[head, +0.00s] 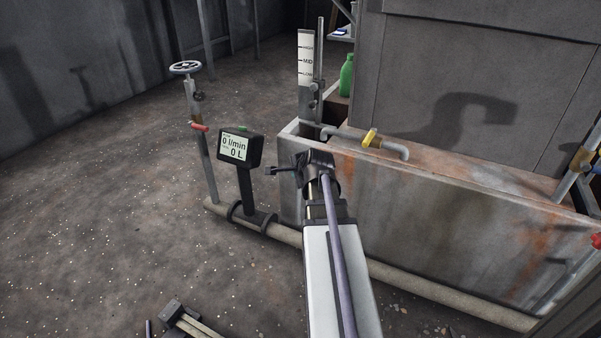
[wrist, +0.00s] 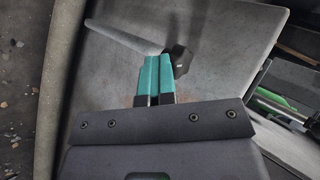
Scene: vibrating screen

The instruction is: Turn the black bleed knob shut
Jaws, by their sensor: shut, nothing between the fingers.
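In the wrist view, a small black knob (wrist: 181,60) sits at the end of a light grey rod (wrist: 125,38). I take it for the bleed knob. My gripper (wrist: 159,58) has two teal fingers shut side by side with nothing between them. Their tips are right beside the knob, on its left; I cannot tell whether they touch it. The fingertips partly overlap the rod's end. In the head view, the dark end of my arm is in front of the grey tank, and the fingers and this knob cannot be made out there.
A flow meter (head: 238,148) reading 0 l/min and 0 L stands left of my arm. A standpipe with a handwheel (head: 185,67) and red lever (head: 200,127) is farther left. A yellow-handled valve (head: 371,137) sits on the grey tank (head: 450,215). A floor pipe (head: 415,286) runs along its front.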

